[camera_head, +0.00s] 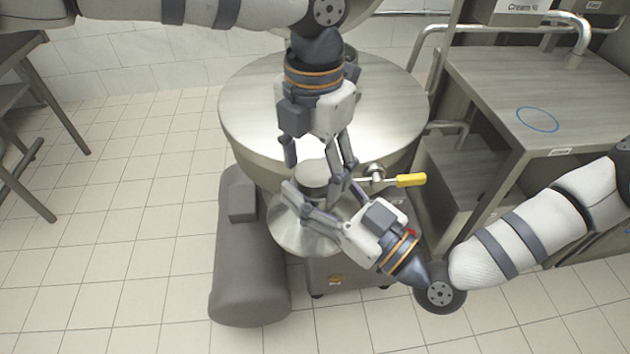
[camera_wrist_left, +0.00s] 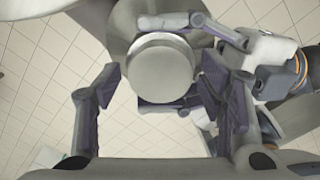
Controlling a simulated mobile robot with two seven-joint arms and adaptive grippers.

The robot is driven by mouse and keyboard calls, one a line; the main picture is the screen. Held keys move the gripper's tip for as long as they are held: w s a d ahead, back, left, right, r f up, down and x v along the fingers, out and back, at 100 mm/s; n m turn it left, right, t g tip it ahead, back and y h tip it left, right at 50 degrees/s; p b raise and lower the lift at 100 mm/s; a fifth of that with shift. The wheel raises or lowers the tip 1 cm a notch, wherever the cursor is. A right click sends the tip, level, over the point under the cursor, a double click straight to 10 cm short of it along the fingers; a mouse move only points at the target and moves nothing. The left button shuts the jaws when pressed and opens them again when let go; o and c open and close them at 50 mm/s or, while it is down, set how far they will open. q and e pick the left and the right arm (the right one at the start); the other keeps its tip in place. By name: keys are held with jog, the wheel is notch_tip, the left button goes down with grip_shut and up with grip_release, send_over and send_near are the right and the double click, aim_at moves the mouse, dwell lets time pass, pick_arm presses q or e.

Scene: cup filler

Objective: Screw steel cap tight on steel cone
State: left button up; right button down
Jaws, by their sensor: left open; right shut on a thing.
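The steel cap (camera_head: 312,172) is a short round cylinder, upright, on top of the steel cone (camera_head: 292,238), whose wide lower part flares out below. The cap's flat round top faces the camera in the left wrist view (camera_wrist_left: 160,66). My left gripper (camera_head: 318,170) comes from above with its fingers spread on either side of the cap, apart from it; these fingers also show in the left wrist view (camera_wrist_left: 160,105). My right gripper (camera_head: 315,203) reaches in from the lower right, shut around the cone just under the cap. The exact contact and the joint between cap and cone are partly hidden.
A large round steel tank top (camera_head: 250,110) lies behind the grippers. A yellow-handled lever (camera_head: 410,180) sticks out close on the right. A grey motor-like cylinder (camera_head: 245,260) stands at left. A steel table (camera_head: 560,100) is at right.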

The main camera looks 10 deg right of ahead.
pick_arm(q)
jog(key=c, duration=1.2)
jog(key=m, duration=0.3)
jog(key=o, duration=1.3)
jog(key=shift+r, duration=2.35)
jog(key=shift+c, duration=0.5)
